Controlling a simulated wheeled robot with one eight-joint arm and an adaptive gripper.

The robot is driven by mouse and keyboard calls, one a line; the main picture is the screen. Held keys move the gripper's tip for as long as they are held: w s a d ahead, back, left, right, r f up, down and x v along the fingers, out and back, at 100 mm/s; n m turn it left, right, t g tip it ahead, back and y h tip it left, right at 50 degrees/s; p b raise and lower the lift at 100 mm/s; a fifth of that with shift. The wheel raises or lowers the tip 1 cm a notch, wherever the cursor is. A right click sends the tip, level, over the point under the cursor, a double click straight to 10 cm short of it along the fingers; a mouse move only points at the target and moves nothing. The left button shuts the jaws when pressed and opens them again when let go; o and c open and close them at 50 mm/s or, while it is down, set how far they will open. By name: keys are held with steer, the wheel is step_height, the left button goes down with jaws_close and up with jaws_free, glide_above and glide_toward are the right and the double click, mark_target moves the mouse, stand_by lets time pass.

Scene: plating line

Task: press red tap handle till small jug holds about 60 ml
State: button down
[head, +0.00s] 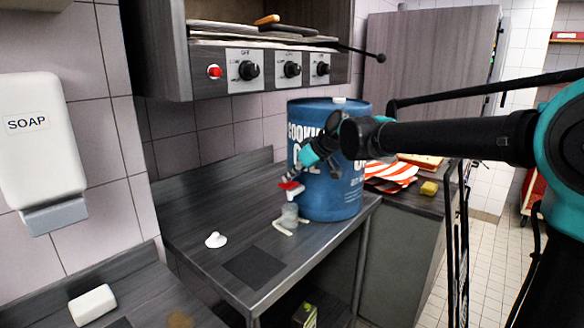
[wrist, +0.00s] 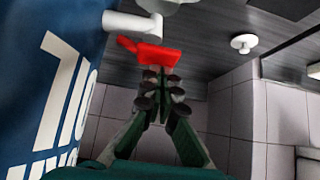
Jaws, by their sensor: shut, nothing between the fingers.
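The red tap handle (head: 291,186) is on the front of the blue cooking oil drum (head: 340,190), low on its side. In the wrist view the red handle (wrist: 155,53) lies beside the white tap spout (wrist: 132,22). My gripper (head: 296,175) is shut and empty, just above the handle. In the wrist view its fingertips (wrist: 157,76) are right at the handle's edge; whether they touch is unclear. The small jug (head: 289,212) is a pale grey vessel below the tap. Its liquid level cannot be read, and it is mostly cut off in the wrist view.
The jug stands on a pale, flat support (head: 288,227) near the counter's front edge. A white knobbed piece (head: 216,240) lies left on the counter (head: 185,225). A control panel shelf (head: 265,70) hangs above. Striped cloth (head: 392,174) and a yellow sponge (head: 429,188) lie right.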

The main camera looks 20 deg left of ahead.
steer(key=shift+f, duration=0.2)
steer(key=shift+s+a+f+n+t+h, duration=0.15)
steer(key=shift+s+f+n+t+h, duration=0.15)
steer(key=shift+s+f+n+t, duration=0.15)
steer(key=shift+f, duration=0.25)
steer(key=shift+r, duration=0.15)
stand_by(3.3)
steer(key=shift+r, duration=0.7)
